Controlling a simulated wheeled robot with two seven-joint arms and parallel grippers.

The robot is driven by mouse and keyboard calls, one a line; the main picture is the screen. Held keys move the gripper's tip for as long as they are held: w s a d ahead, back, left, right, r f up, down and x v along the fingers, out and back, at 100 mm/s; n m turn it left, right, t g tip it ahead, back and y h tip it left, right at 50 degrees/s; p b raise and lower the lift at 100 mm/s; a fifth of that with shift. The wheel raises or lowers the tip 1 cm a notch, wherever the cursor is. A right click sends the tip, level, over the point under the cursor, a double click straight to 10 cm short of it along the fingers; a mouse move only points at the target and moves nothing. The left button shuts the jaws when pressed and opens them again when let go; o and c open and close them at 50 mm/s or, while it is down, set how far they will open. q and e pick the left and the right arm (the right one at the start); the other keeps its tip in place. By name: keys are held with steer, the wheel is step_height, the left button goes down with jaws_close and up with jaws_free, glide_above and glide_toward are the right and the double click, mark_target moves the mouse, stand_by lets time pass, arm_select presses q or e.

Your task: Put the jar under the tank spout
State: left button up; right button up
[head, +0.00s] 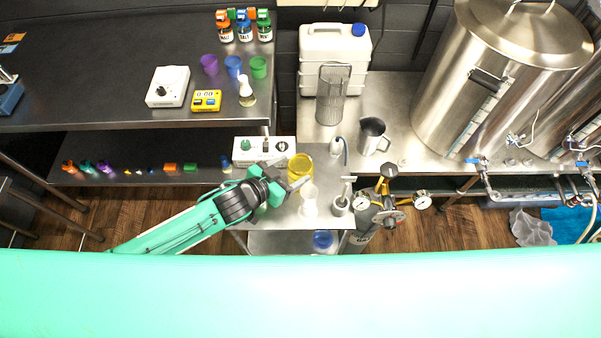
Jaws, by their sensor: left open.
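A yellow container (300,167), which looks like the jar, stands at the back of the small steel side table (276,214). My left gripper (288,173) is open just left of it, with its fingers pointing toward it; I cannot tell whether they touch it. A large steel tank (478,75) stands on the steel bench at the right. Its spout (484,178) with a blue-handled valve hangs at the bench's front edge. A second tank at the far right has another blue-handled tap (583,172). My right gripper is not in view.
A white device (250,152) is behind the gripper.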

mark_target(308, 160)
arm_select(q)
steer(key=p+x, duration=0.1)
steer(key=x, duration=0.3)
steer(key=shift+w+d+f+p, duration=0.15)
steer(key=shift+w+f+p, duration=0.15)
steer(key=shift+p, duration=0.1)
steer(key=c, duration=1.3)
steer(key=shift+r, duration=0.1)
